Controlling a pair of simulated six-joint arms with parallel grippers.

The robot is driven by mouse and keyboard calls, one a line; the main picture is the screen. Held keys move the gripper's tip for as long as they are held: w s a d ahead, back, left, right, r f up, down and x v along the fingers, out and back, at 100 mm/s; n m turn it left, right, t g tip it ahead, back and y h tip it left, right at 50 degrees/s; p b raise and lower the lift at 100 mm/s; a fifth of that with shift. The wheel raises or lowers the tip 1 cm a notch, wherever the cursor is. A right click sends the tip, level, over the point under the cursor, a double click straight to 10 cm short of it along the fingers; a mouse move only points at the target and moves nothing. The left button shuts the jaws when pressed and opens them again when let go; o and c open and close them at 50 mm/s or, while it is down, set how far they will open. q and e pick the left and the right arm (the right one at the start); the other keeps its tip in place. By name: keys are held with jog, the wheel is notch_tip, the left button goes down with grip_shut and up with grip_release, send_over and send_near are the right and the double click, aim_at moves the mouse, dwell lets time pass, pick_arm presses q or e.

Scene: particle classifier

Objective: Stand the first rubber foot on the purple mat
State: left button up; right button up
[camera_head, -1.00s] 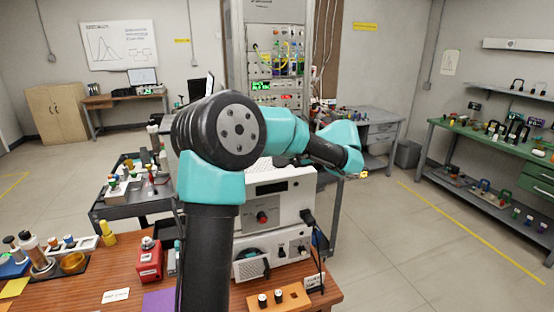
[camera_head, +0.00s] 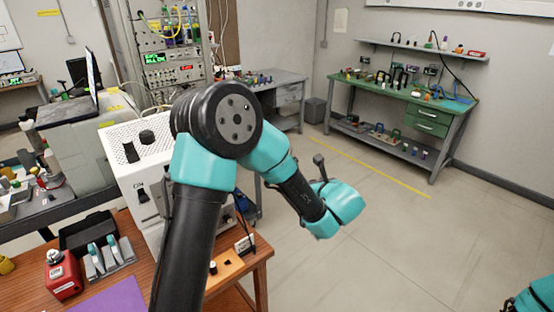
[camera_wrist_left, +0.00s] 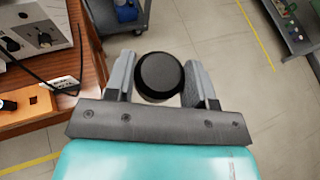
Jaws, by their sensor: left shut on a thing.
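My left gripper (camera_wrist_left: 160,85) is shut on a round black rubber foot (camera_wrist_left: 158,72) in the left wrist view. The foot is between the two fingers, above the floor beyond the table's edge. The purple mat (camera_head: 112,297) lies on the wooden table at the bottom of the head view, left of my arm, with nothing visible on its shown part. An orange wooden block (camera_head: 228,266) holds another dark-topped foot (camera_head: 213,268); the block also shows in the left wrist view (camera_wrist_left: 25,115). My left fingers are hidden in the head view.
A white instrument (camera_head: 140,160) stands behind. Open floor lies to the right, with a green bench (camera_head: 420,105) farther back.

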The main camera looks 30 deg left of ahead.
pick_arm(q)
jog(key=s+d+f+m+t+h, duration=0.1)
jog(key=s+d+f+m+h, duration=0.1)
jog(key=d+f, duration=0.2)
jog(key=s+d+f+m+t+h, duration=0.2)
jog(key=d+f+m+h, duration=0.1)
jog(key=d, duration=0.6)
jog(key=shift+s+d+f, duration=0.25)
jog(key=shift+d+f, duration=0.1)
jog(key=shift+f, duration=0.2)
jog(key=shift+a, duration=0.15)
